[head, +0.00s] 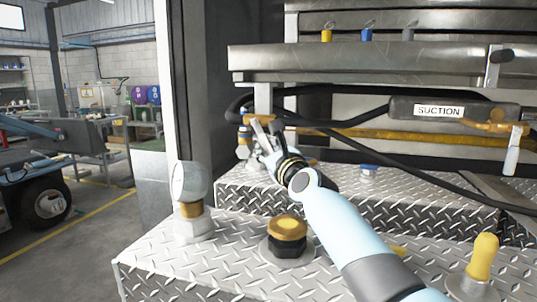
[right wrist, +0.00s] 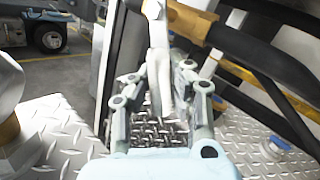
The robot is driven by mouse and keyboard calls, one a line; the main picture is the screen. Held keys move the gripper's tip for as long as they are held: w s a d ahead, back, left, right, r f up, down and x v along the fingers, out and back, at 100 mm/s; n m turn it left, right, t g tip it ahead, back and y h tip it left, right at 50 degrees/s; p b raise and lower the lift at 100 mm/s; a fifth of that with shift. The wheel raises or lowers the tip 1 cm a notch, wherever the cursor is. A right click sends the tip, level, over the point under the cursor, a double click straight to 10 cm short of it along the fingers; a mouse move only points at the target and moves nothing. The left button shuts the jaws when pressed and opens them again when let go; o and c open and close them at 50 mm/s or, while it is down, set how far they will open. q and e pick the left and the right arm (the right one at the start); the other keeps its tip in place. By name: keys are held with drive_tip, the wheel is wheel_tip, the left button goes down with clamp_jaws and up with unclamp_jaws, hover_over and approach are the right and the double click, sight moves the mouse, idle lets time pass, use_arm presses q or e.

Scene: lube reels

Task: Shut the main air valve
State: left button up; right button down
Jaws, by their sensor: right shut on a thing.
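My right gripper (head: 260,128) reaches over the diamond-plate deck to the left end of the dark hose, below the metal shelf. In the right wrist view its fingers (right wrist: 160,85) are shut on a pale valve lever (right wrist: 158,60), which hangs down between them. A brass-coloured valve body (right wrist: 190,20) shows at the lever's top. In the head view the gripper mostly hides the lever. My left gripper is not in view.
A SUCTION label (head: 438,111) and another brass valve (head: 495,127) are at right. The shelf (head: 370,62) runs above.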

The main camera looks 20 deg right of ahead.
drive_tip(key=shift+a+f, duration=0.15)
drive_tip(key=shift+f, duration=0.2)
drive_tip(key=c, duration=1.3)
unclamp_jaws()
drive_tip(key=shift+a+r, duration=0.1)
drive_tip(key=shift+o, duration=0.6)
drive_tip(key=shift+r, duration=0.1)
drive_tip(key=shift+s, duration=0.1)
drive_tip(key=s+d+f, duration=0.1)
drive_tip(key=s, duration=1)
drive_tip(key=shift+s+d+f, duration=0.15)
drive_tip(key=shift+s+f, duration=0.1)
drive_tip(key=shift+s, duration=0.1)
